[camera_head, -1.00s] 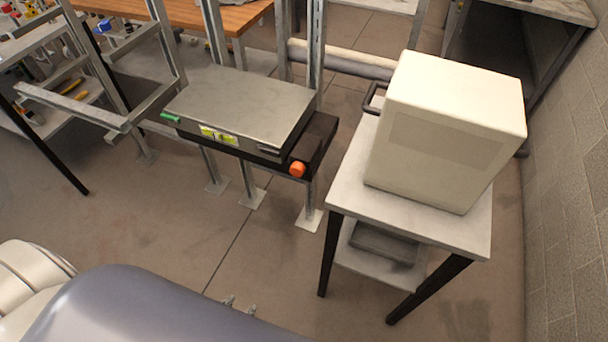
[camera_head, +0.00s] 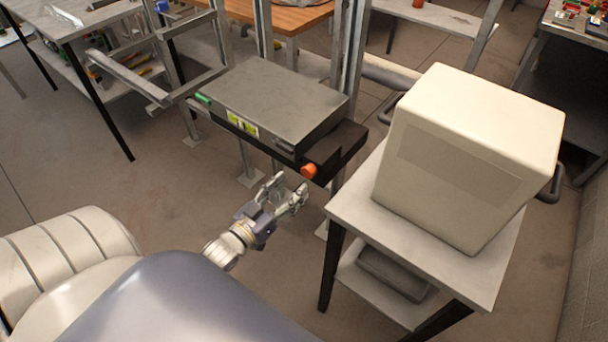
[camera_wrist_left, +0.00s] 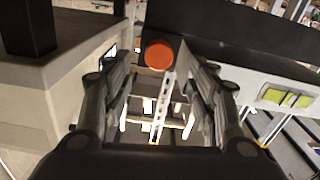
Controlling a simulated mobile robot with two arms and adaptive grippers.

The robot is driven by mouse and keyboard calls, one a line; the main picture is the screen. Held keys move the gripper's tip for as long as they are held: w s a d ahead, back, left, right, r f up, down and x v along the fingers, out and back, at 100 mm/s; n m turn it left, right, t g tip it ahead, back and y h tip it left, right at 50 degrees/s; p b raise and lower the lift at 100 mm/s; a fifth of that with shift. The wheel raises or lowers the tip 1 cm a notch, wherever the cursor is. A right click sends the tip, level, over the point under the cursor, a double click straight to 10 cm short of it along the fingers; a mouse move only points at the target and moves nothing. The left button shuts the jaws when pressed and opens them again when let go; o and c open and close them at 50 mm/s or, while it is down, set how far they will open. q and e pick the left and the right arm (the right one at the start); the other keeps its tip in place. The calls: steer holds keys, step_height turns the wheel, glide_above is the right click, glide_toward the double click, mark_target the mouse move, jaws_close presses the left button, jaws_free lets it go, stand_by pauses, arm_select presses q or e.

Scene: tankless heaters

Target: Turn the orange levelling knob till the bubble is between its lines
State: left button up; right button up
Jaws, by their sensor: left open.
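The orange levelling knob (camera_head: 309,170) sits at the near right corner of the dark bracket under a grey metal plate (camera_head: 280,100). In the left wrist view the knob (camera_wrist_left: 159,54) shows ahead, between and beyond the fingers. The yellow-green bubble level (camera_head: 243,123) is on the bracket's front edge and also shows at right in the left wrist view (camera_wrist_left: 285,97). The bubble's place between the lines is too small to tell. My left gripper (camera_head: 287,186) is open and empty, just short of the knob and below it. My right gripper is not in view.
A white side table (camera_head: 345,207) with a large cream box (camera_head: 470,150) stands close right of the knob. A green piece (camera_head: 203,99) is at the bracket's left end. Metal uprights (camera_head: 353,50) rise behind. The floor in front is clear.

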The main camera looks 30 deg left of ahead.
mark_target(306, 174)
arm_select(q)
steer(key=w, duration=0.4)
steer(key=shift+w+d, duration=0.25)
steer(key=shift+w, duration=0.8)
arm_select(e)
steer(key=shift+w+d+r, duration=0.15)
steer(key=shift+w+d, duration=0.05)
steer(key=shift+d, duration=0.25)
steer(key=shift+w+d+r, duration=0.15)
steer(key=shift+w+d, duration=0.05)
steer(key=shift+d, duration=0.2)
arm_select(q)
steer(key=c, duration=1.1)
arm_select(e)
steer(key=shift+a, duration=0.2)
